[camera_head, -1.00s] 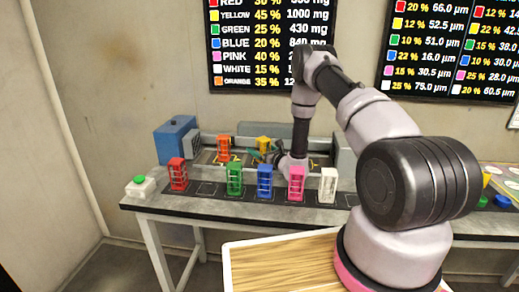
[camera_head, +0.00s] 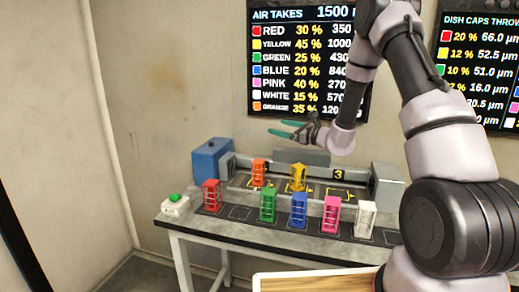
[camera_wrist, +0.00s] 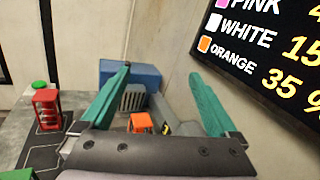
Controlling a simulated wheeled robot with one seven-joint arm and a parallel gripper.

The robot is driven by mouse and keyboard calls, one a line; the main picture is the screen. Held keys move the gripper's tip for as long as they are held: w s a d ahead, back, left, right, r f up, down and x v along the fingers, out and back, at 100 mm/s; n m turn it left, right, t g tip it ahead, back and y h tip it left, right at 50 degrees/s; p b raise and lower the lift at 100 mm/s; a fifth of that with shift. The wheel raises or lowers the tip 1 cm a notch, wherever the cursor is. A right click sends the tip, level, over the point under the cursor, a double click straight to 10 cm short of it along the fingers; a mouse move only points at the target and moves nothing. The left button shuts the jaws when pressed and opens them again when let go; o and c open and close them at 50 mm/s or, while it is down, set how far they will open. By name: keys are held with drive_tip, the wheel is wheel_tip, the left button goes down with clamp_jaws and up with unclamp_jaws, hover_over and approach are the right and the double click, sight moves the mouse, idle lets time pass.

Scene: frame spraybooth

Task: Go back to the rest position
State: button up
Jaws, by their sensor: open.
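My gripper (camera_head: 285,131) is raised above the back of the bench, in front of the wall below the board in the head view. Its two teal fingers are spread apart with nothing between them, as the wrist view (camera_wrist: 162,95) also shows. An orange frame (camera_head: 259,172) and a yellow frame (camera_head: 297,178) stand below it in the booth area, apart from the fingers. Red (camera_head: 211,195), green (camera_head: 268,205), blue (camera_head: 299,210), pink (camera_head: 331,214) and white (camera_head: 366,219) frames stand along the front strip of the bench (camera_head: 240,230).
A blue box (camera_head: 211,160) stands at the bench's back left. A green button (camera_head: 175,197) sits on a white base at the left end. Boards with text (camera_head: 300,60) hang on the wall behind my arm. A wooden surface (camera_head: 315,282) lies in front.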

drive_tip(key=s+a+r+n+g+h, duration=0.1)
drive_tip(key=s+r+n+g, duration=0.5)
drive_tip(key=s, duration=0.5)
drive_tip(key=s+a+r+n+g, duration=0.2)
drive_tip(key=s+r+n+g, duration=0.1)
drive_tip(key=s+r+n, duration=0.65)
drive_tip(key=s+d+r+n+t+h, duration=0.1)
drive_tip(key=s+d+n+t+h, duration=0.1)
drive_tip(key=s+d+h, duration=0.3)
drive_tip(key=s+d+r+n+t+h, duration=0.1)
drive_tip(key=s+d+h, duration=0.4)
drive_tip(key=s+d, duration=0.6)
drive_tip(key=shift+s+d+r+n+t+h, duration=0.25)
drive_tip(key=shift+s+r+n+t+h, duration=0.15)
drive_tip(key=shift+s+n+t, duration=0.25)
